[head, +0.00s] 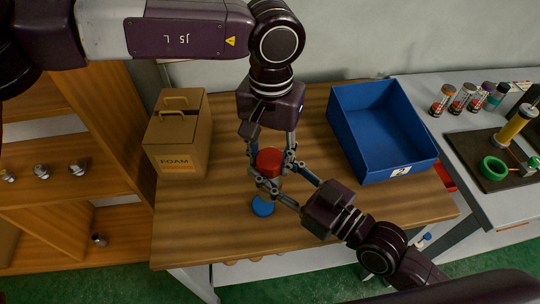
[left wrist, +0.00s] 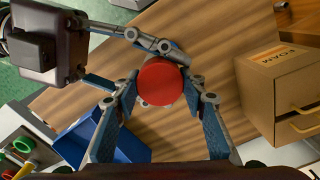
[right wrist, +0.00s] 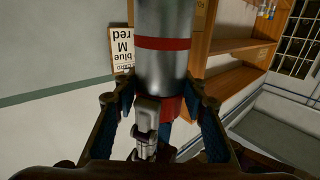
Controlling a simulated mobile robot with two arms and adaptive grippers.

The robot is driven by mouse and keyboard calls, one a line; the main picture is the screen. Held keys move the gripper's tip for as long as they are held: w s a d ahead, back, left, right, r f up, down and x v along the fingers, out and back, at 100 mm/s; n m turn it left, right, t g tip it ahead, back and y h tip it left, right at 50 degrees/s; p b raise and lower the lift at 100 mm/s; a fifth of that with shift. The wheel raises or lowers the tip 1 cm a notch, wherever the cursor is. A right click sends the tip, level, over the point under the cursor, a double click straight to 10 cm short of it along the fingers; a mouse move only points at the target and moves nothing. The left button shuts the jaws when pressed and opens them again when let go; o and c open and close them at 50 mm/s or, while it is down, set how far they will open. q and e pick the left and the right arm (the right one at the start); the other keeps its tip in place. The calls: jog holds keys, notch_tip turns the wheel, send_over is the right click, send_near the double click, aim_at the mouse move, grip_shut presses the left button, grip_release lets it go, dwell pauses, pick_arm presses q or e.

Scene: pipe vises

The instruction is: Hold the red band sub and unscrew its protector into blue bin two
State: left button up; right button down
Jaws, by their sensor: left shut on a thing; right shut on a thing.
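The red band sub is a steel cylinder (right wrist: 163,68) with a red band in the right wrist view. A round red cap, the protector (head: 270,160), is at its upper end. It shows end-on in the left wrist view (left wrist: 160,82). My left gripper (head: 271,155) reaches down from above and is shut on the red cap. My right gripper (head: 280,180) comes from the lower right and is shut on the sub close below the cap. A blue round piece (head: 263,207) shows below; its join to the sub is hidden. Blue bin two (head: 410,163) stands right, its visible inside empty.
A FOAM carton (head: 178,150) stands on the wooden table at the left. A shelf (head: 75,205) with metal parts is further left. A side bench (head: 440,140) with small bottles and a green ring is at the right. The table's front is mostly clear.

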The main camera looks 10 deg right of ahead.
pick_arm(q)
jog(key=o, duration=1.3)
jog(key=shift+r, duration=2.3)
jog(key=shift+c, duration=0.2)
jog(key=shift+s+d+r+m, duration=0.1)
jog(key=shift+d+r+m, duration=0.1)
jog(key=shift+r+m, duration=0.1)
jog(key=shift+d+r+m, duration=0.1)
jog(key=shift+r+m, duration=0.55)
jog(key=shift+m, duration=0.05)
jog(key=shift+a+r+m, duration=0.25)
jog(key=shift+r+m, duration=0.35)
jog(key=shift+r, duration=0.05)
jog(key=shift+f, duration=3.85)
